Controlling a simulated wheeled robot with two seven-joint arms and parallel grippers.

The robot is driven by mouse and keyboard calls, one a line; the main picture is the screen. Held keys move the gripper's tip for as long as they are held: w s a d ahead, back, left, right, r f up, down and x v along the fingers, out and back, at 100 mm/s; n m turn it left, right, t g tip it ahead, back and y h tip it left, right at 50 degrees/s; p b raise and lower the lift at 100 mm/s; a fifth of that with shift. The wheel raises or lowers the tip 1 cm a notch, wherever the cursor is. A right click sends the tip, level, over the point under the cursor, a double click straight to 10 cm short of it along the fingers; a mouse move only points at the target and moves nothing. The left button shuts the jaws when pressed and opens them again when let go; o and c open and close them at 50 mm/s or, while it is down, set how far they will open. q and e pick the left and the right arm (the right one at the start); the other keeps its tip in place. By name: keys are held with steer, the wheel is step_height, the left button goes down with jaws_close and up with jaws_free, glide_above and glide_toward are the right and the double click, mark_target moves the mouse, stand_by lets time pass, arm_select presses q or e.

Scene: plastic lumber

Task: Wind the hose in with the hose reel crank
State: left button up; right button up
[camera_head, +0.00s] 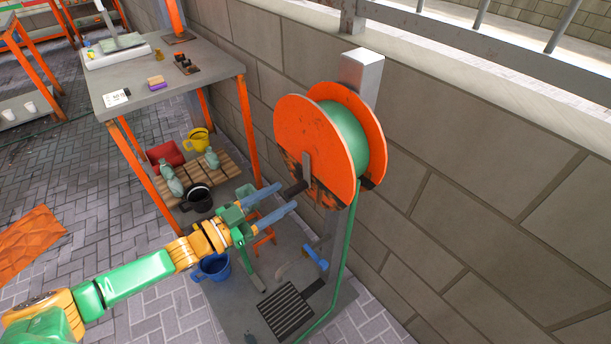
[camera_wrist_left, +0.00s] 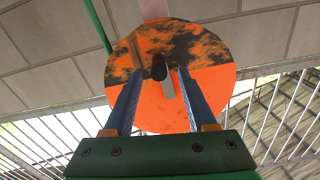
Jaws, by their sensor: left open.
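The hose reel (camera_head: 322,142) has orange side discs with dark worn patches and stands on a grey post by the wall. Green hose (camera_head: 347,140) is wound on its drum, and a length of hose hangs down to the ground. The crank is a grey arm (camera_head: 306,164) with a dark handle (camera_head: 294,189) on the near disc. My left gripper (camera_head: 286,197) is open, its blue fingers pointing at the reel just by the handle. In the left wrist view the dark handle (camera_wrist_left: 159,67) appears between the fingertips; contact cannot be told. My right gripper is not in view.
A grey table (camera_head: 165,90) with orange legs stands at left, with a wooden slatted shelf below holding several items. A blue bucket (camera_head: 212,267) and a drain grate (camera_head: 287,311) are below my left arm. A stone wall (camera_head: 450,150) runs behind the reel.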

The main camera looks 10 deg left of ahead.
mark_target(293, 191)
arm_select(q)
steer(key=x, duration=0.4)
steer(key=shift+w+d+f, duration=0.15)
jaws_close()
stand_by(1.2)
